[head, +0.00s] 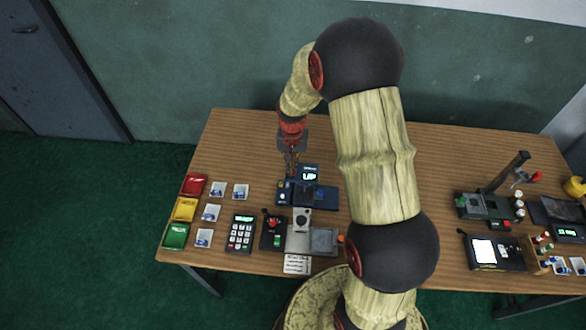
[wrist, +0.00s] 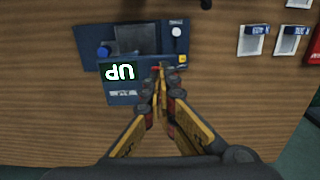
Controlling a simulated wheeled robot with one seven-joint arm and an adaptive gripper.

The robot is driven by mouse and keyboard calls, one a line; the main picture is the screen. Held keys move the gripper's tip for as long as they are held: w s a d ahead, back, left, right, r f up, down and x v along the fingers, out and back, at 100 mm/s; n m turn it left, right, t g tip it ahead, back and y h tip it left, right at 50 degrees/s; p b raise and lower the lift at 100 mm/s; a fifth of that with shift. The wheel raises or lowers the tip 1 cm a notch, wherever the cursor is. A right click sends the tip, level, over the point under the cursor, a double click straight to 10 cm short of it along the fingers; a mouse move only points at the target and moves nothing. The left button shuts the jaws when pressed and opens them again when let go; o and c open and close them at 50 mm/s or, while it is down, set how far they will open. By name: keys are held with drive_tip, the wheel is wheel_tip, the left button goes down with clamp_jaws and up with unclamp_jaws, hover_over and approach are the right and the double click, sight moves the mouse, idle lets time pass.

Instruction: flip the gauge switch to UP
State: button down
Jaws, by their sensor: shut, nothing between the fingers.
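The gauge (head: 325,197) is a dark blue device on the wooden table, left of my arm in the head view. Its screen (head: 309,176) reads UP. In the wrist view the gauge (wrist: 120,98) appears upside down, and its lit screen (wrist: 119,73) also reads UP. A small red part, perhaps the switch (wrist: 155,68), shows beside my fingertips at the panel's edge. My gripper (wrist: 161,72) is shut and empty, its tips at the screen side of the gauge; I cannot tell whether they touch it. In the head view my gripper (head: 290,168) partly covers the gauge's left side.
Red, yellow and green trays (head: 184,209) and several small cards (head: 212,212) lie at the left. A keypad (head: 241,232) and a grey device (head: 302,235) stand in front of the gauge. More devices (head: 490,208) stand at the right. The table behind the gauge is clear.

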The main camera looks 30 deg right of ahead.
drive_tip(key=shift+f, duration=0.25)
drive_tip(key=shift+r, duration=0.15)
drive_tip(key=shift+r+p, duration=2.4)
drive_tip(key=shift+r, duration=1)
drive_tip(key=shift+f, duration=0.1)
